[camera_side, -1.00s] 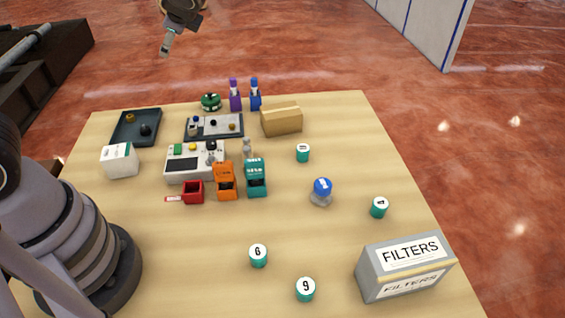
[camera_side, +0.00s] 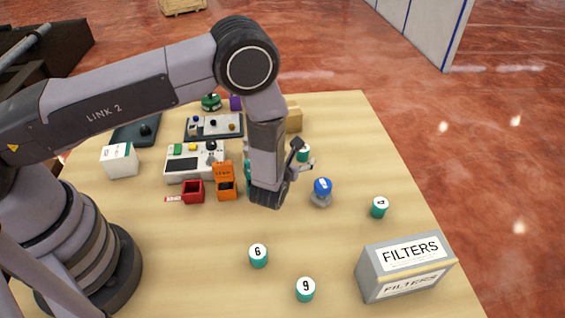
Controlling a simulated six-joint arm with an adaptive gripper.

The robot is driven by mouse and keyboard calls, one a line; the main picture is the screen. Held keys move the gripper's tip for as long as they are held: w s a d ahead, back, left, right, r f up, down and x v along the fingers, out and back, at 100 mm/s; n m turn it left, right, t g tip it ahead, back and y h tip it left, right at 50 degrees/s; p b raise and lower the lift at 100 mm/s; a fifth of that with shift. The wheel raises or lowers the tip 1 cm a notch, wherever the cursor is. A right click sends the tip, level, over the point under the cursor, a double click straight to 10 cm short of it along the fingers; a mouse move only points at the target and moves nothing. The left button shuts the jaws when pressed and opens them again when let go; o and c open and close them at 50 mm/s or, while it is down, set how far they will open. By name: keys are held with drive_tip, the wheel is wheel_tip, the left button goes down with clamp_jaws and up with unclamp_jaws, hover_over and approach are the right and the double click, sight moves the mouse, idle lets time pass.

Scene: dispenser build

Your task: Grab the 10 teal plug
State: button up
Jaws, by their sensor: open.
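A teal plug with a white top (camera_side: 306,155) stands on the right middle of the table, partly hidden behind my gripper. The number on its top cannot be read now. My gripper (camera_side: 304,158) is open and reaches right from the wrist, with its fingers close to this plug in the picture. I cannot tell whether they touch it or stand around it. Other teal plugs stand apart: one marked 6 (camera_side: 258,256), one marked 9 (camera_side: 305,290), and one marked 4 (camera_side: 379,208).
A blue-topped piece (camera_side: 322,192) stands just in front of the gripper. A grey FILTERS box (camera_side: 405,268) is at the front right. Orange (camera_side: 225,183) and red (camera_side: 193,192) holders and a white control box (camera_side: 183,163) are left.

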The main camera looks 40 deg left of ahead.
sight(301, 154)
drive_tip(key=x, duration=0.5)
drive_tip(key=shift+w, duration=0.15)
clamp_jaws()
